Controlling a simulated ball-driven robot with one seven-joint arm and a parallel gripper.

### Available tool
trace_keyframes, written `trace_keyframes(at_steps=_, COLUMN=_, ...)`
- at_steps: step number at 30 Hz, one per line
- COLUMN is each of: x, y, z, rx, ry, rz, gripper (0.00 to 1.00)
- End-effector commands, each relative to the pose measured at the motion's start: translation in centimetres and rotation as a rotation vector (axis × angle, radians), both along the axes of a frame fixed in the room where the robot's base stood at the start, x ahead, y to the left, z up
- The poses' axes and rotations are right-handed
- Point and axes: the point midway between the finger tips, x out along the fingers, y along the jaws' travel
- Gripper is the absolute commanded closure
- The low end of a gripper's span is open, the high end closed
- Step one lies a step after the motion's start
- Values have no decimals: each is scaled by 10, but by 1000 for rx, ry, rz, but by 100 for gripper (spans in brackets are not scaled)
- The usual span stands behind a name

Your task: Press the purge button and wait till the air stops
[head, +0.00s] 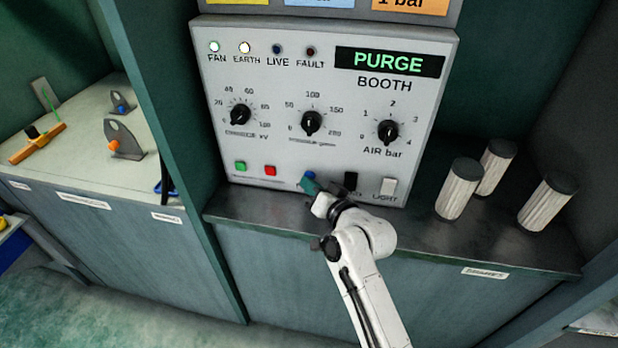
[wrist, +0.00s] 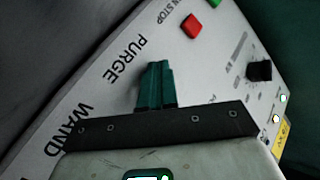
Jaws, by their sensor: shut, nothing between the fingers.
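The grey control panel (head: 300,75) stands upright on a bench, and its dark display (head: 390,62) reads PURGE in green. My gripper (head: 309,184) is shut and empty, its teal fingertips at the lower middle of the panel. A small blue patch, seemingly the purge button (head: 309,175), shows right at the fingertips. In the wrist view the shut fingers (wrist: 155,70) point at the panel beside the PURGE label (wrist: 126,58). The button is hidden behind them there, so I cannot tell how far it is pressed.
Green (head: 240,166) and red (head: 270,170) buttons sit left of my gripper. A black switch (head: 350,182) and a white light switch (head: 388,187) are close on its right. Three dials are above. Several pale cylinders with dark caps (head: 460,188) stand on the bench at right.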

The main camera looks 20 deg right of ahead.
Motion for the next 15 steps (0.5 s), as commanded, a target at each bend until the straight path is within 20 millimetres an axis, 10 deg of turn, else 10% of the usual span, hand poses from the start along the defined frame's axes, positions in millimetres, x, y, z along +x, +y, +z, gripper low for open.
trace_keyframes(at_steps=15, x=-10, y=7, z=2, rx=0, ry=1, rz=0, gripper=100)
